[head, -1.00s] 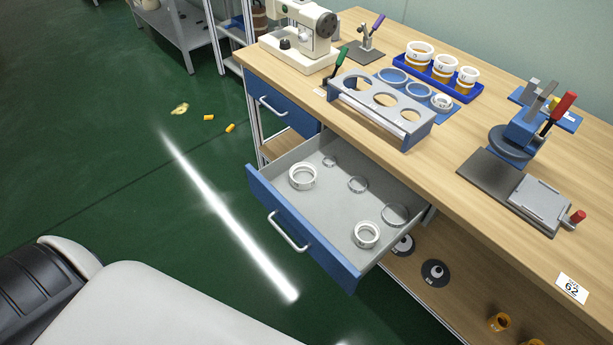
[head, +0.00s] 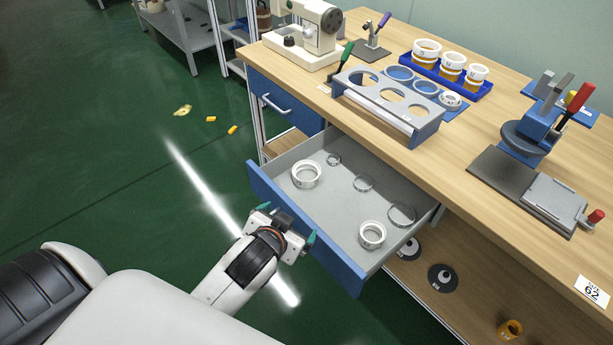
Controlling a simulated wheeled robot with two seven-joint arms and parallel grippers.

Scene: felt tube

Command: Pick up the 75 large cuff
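The blue-fronted drawer (head: 330,250) is open. Inside, a large white ring-shaped cuff (head: 306,174) sits at the left and a slightly smaller white cuff (head: 372,236) sits near the front right. Three thin grey rings (head: 402,214) also lie in it. I cannot read a 75 on any of them. My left gripper (head: 287,222) is at the drawer's front, by the handle. Its teal-tipped fingers are spread apart with nothing seen between them. It hides the handle. My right gripper is not in view.
On the bench stand a grey rack (head: 388,98) with round holes, a blue tray (head: 437,73) of white-topped orange cups, a white machine (head: 305,35) and a blue press (head: 530,135). Small yellow pieces (head: 211,119) lie on the green floor.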

